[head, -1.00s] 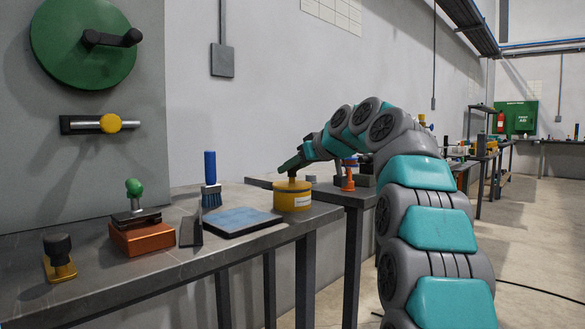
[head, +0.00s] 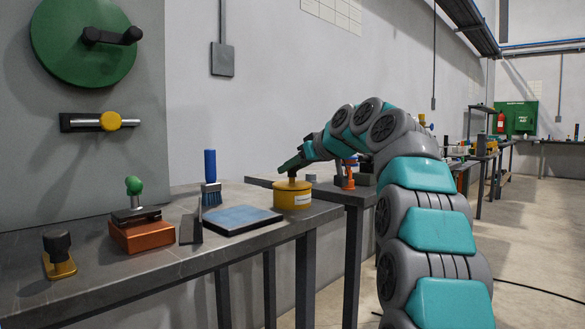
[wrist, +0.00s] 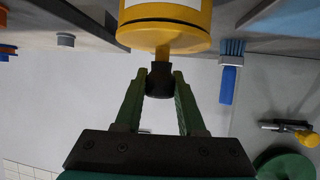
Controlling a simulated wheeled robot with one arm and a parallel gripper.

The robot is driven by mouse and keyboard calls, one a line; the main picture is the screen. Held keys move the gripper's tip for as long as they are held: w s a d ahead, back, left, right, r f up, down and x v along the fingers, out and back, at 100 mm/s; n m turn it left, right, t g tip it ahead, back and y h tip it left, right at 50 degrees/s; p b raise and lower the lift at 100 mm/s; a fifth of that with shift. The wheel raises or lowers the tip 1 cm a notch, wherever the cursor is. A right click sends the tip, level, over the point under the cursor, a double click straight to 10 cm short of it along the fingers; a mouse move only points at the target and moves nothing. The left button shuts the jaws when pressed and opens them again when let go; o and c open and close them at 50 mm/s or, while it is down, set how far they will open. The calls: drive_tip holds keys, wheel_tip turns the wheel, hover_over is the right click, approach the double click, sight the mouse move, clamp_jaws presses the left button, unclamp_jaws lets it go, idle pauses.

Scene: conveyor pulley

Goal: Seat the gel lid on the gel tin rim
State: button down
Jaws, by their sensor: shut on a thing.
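The yellow gel tin (head: 293,199) with a pale label stands upright near the right end of the workbench. The yellow gel lid (head: 291,184) is at the tin's top, and its dark knob points up. In the upside-down wrist view the lid (wrist: 165,38) lines up closely with the tin (wrist: 165,12). I cannot tell whether it is fully down on the rim. My gripper (wrist: 160,80) is shut on the lid's black knob, with its green fingers on either side. In the head view my gripper (head: 290,167) reaches the knob from the upper right.
An orange item (head: 348,177) stands on another bench behind. The bench's front edge is clear.

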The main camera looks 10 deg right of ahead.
drive_tip(key=shift+f, duration=0.25)
drive_tip(key=shift+c, duration=2.1)
unclamp_jaws()
drive_tip(key=shift+s, duration=0.1)
drive_tip(key=v, duration=0.7)
drive_tip(key=shift+s+d+r, duration=0.2)
drive_tip(key=shift+s, duration=0.05)
